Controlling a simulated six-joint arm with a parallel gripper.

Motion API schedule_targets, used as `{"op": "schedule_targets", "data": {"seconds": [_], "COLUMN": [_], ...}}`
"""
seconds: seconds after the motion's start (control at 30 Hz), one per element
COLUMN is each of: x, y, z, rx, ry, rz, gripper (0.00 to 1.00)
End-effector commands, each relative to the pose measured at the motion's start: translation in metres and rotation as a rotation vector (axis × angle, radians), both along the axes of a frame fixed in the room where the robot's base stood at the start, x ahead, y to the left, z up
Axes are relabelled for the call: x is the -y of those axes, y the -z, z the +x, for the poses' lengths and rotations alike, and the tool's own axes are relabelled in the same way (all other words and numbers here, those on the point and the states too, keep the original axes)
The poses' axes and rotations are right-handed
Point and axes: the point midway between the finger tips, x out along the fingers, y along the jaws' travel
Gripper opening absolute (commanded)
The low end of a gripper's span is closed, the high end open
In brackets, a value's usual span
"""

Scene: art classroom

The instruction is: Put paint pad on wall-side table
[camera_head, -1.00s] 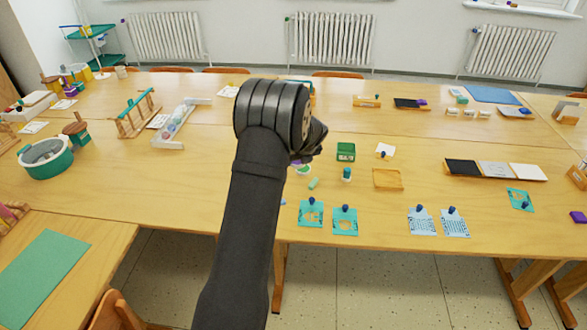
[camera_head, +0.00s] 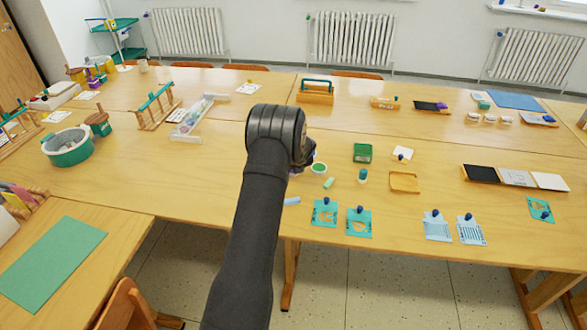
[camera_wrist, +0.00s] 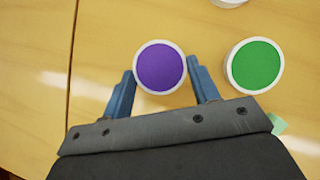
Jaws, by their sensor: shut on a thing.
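A round purple paint pad (camera_wrist: 160,67) in a white rim sits between the two blue fingers of my gripper (camera_wrist: 162,78) in the wrist view; the fingers are shut on its sides. I cannot tell whether it is clear of the table. A green round pad (camera_wrist: 255,65) lies just to its right and also shows in the head view (camera_head: 319,168). In the head view my dark arm hides the fingers and most of the held pad. The far, wall-side table (camera_head: 350,115) runs along the radiators, beyond a seam in the tabletops.
On the near table, stencil cards (camera_head: 324,212), a green box (camera_head: 362,153) and a small wooden tray (camera_head: 404,182) lie right of my arm. An orange caddy (camera_head: 315,93) stands on the far table. Bare wood lies around the caddy.

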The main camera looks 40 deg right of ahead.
Motion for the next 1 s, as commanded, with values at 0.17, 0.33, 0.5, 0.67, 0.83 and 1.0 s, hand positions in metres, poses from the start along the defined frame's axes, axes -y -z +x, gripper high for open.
{"op": "schedule_targets", "data": {"seconds": [0.17, 0.33, 0.5, 0.67, 0.83, 1.0], "x": [0.000, 0.000, 0.000, 0.000, -0.001, -0.005], "y": [0.000, 0.002, 0.002, 0.002, -0.009, -0.033], "z": [0.000, 0.000, 0.000, 0.000, -0.004, -0.018], "rx": [0.000, 0.000, 0.000, 0.000, 0.001, 0.001], "ry": [0.000, 0.000, 0.000, 0.000, 0.000, 0.002], "rz": [0.000, 0.000, 0.000, 0.000, -0.001, 0.000], "gripper": [0.30, 0.69, 0.77, 0.77, 0.77, 0.77]}}
